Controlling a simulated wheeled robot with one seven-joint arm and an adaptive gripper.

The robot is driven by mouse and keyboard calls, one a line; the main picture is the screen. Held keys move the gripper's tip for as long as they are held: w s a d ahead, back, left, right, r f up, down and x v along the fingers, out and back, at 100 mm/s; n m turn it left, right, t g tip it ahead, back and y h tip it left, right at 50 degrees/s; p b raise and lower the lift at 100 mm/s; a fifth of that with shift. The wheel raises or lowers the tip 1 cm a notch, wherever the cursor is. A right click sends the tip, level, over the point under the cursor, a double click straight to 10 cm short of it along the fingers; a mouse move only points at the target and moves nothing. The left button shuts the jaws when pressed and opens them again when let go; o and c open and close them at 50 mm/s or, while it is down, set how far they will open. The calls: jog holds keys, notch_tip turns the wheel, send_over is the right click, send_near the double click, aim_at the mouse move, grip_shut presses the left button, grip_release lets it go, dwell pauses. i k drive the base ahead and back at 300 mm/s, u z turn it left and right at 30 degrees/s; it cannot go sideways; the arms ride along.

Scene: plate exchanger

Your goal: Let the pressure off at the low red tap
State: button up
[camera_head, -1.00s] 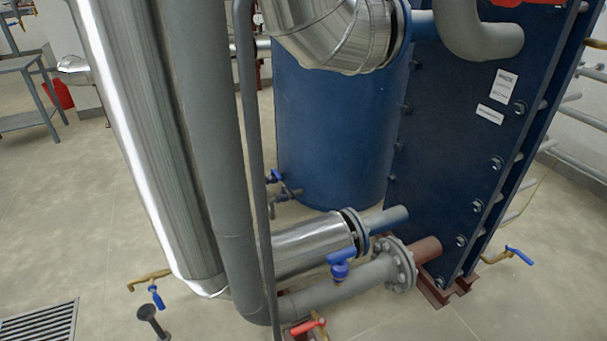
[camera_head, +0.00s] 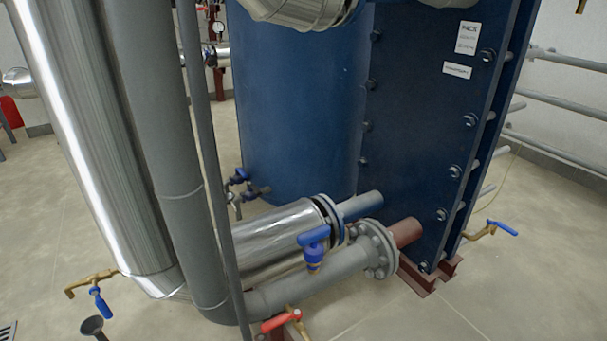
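The low red tap (camera_head: 281,321) shows at the bottom edge of the head view. It has a red lever handle and a brass body, and sits low by the bend of the grey pipe (camera_head: 318,289). The red handle lies roughly level, slanting slightly up to the right. The lower part of the tap is cut off by the frame edge. My gripper is not in view.
A blue-handled valve (camera_head: 314,239) stands on the grey pipe. Brass taps with blue handles sit at the left (camera_head: 101,301) and right (camera_head: 502,228). A blue tank (camera_head: 290,110) and the blue plate exchanger (camera_head: 425,130) stand behind. Floor at front right is clear.

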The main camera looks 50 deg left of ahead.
aim_at(268, 325)
jog(key=k, duration=0.05)
jog(key=u, duration=1.7)
